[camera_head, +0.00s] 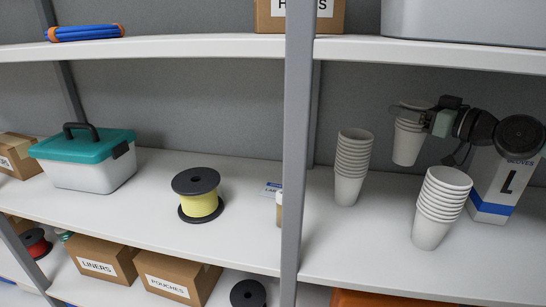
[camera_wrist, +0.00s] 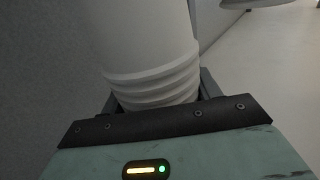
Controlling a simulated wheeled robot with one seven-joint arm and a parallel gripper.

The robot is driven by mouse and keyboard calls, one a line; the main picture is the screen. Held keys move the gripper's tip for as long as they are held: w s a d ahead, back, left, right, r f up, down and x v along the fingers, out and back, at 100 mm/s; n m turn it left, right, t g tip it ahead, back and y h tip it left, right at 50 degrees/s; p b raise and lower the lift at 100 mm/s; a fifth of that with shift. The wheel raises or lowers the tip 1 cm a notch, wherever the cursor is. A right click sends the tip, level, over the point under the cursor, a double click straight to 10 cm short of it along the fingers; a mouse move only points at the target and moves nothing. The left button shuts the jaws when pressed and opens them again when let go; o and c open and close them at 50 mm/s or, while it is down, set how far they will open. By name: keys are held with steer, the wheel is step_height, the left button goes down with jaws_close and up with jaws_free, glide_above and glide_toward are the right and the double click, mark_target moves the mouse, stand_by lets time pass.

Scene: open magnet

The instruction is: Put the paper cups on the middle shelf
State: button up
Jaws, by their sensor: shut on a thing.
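Two stacks of white paper cups stand on the middle shelf (camera_head: 365,240): a taller cup stack (camera_head: 352,165) at the back left and another cup stack (camera_head: 438,208) at the front right. My gripper (camera_head: 412,115) is shut on a third, shorter cup stack (camera_head: 408,145), held near its top, between and behind the other two. Its lower end is close to the shelf, but I cannot tell whether it touches. In the wrist view this held stack (camera_wrist: 150,50) fills the space between the fingers, its ridged rims closest to my gripper.
A gloves box (camera_head: 495,185) stands right of the cups, close behind my arm. A grey upright post (camera_head: 295,150) divides the shelf; left of it are a yellow spool (camera_head: 200,204) and a teal-lidded box (camera_head: 85,160). The upper shelf (camera_head: 420,52) hangs above.

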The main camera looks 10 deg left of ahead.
mark_target(401, 147)
steer(key=shift+f+p, duration=0.4)
steer(key=shift+f, duration=4.75)
steer(key=o, duration=1)
steer(key=shift+r, duration=0.3)
steer(key=b+v, duration=0.1)
steer(key=v, duration=0.6)
steer(key=shift+s+d+f, duration=0.15)
steer(key=shift+s+d, duration=0.05)
steer(key=shift+s, duration=0.05)
step_height(401, 147, up, 9)
steer(key=p, duration=0.9)
steer(key=shift+r, duration=0.2)
